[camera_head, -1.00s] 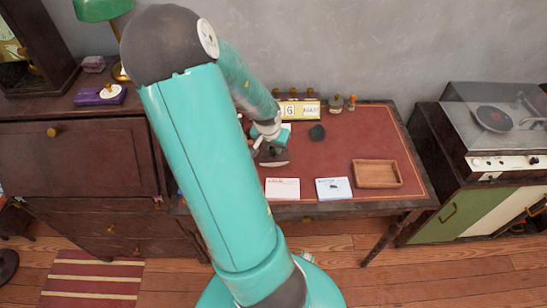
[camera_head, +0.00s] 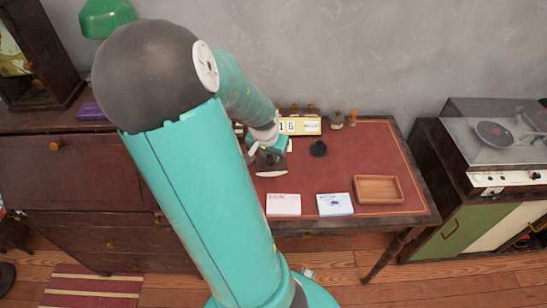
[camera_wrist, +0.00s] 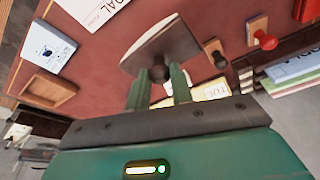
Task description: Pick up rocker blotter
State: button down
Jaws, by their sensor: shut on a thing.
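The rocker blotter (camera_wrist: 153,44) has a dark top, a pale curved underside and a round dark knob. In the wrist view it sits between the two green fingers of my gripper (camera_wrist: 160,78), which are shut on its knob. In the head view my gripper (camera_head: 266,157) is over the left part of the red desk top, with the blotter's pale edge (camera_head: 270,174) showing below it. The blotter looks tilted and raised off the desk. My arm hides part of the desk's left side.
On the red desk top (camera_head: 345,165) are two paper stacks (camera_head: 283,204) (camera_head: 334,204), a wooden tray (camera_head: 378,189), a round dark object (camera_head: 318,149) and a yellow calendar (camera_head: 300,126). A record player (camera_head: 495,135) stands at right.

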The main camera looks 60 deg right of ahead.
aim_at(267, 169)
jog(key=a+r, duration=0.2)
jog(key=shift+a+r, duration=0.15)
jog(key=shift+r, duration=0.2)
jog(key=a+r, duration=0.4)
jog(key=a, duration=0.5)
jog(key=shift+s, duration=0.35)
